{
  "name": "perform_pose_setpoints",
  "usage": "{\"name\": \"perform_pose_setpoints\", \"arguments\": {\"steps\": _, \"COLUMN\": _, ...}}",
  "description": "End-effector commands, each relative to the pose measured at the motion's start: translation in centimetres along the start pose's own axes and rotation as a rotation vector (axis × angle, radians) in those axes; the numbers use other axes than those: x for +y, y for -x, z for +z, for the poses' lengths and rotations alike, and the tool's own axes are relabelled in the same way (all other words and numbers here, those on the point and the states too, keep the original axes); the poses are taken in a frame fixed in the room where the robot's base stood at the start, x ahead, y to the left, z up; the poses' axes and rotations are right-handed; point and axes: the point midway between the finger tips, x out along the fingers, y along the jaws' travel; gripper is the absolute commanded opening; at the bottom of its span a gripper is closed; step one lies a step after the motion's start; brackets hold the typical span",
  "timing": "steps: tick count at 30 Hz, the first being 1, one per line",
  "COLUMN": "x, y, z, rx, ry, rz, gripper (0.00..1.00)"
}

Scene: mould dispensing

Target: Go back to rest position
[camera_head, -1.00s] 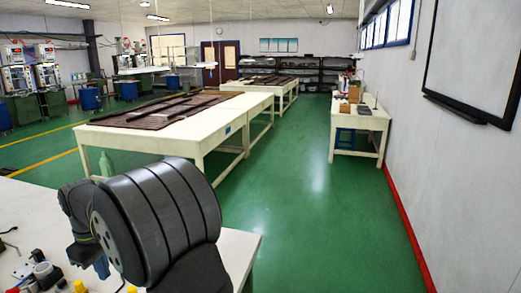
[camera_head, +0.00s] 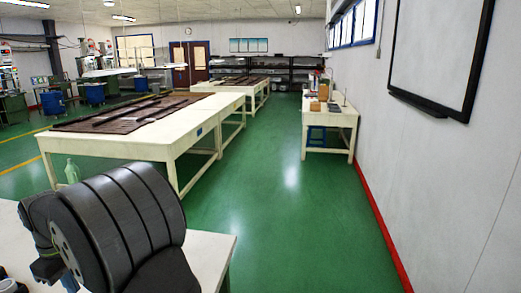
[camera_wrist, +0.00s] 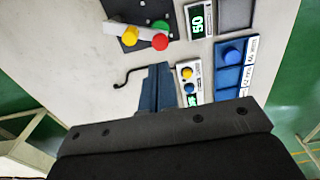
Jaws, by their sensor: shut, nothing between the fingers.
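My gripper (camera_wrist: 158,72) shows in the wrist view with its blue fingers closed together and nothing between them. It is over the white worktable (camera_wrist: 72,58), and its height above the top is hard to judge. A small device with a yellow and a blue knob (camera_wrist: 188,82) is just right of the fingers, partly hidden by the gripper body. In the head view the gripper is out of sight.
A green-digit display (camera_wrist: 197,20) and a blue unit with a round knob (camera_wrist: 234,55) sit at the right of the worktable. A black hooked cable (camera_wrist: 124,78) lies left of the fingers. A long cream table (camera_head: 150,145) stands beyond, with clear green floor (camera_head: 275,220) beside it.

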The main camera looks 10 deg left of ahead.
Motion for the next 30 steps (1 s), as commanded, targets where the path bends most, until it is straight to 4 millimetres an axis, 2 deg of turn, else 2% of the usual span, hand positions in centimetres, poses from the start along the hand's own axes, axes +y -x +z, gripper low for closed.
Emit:
{"name": "perform_pose_setpoints", "arguments": {"steps": 6, "x": 0.0, "y": -3.7, "z": 0.0, "rx": -0.002, "ry": 0.0, "rz": -0.001, "gripper": 0.0}}
{"name": "perform_pose_setpoints", "arguments": {"steps": 12, "x": 0.0, "y": -5.5, "z": 0.0, "rx": -0.001, "ry": 0.0, "rz": 0.0, "gripper": 0.0}}
{"name": "perform_pose_setpoints", "arguments": {"steps": 30, "x": 0.0, "y": -5.9, "z": 0.0, "rx": 0.0, "ry": 0.0, "rz": 0.0, "gripper": 0.0}}
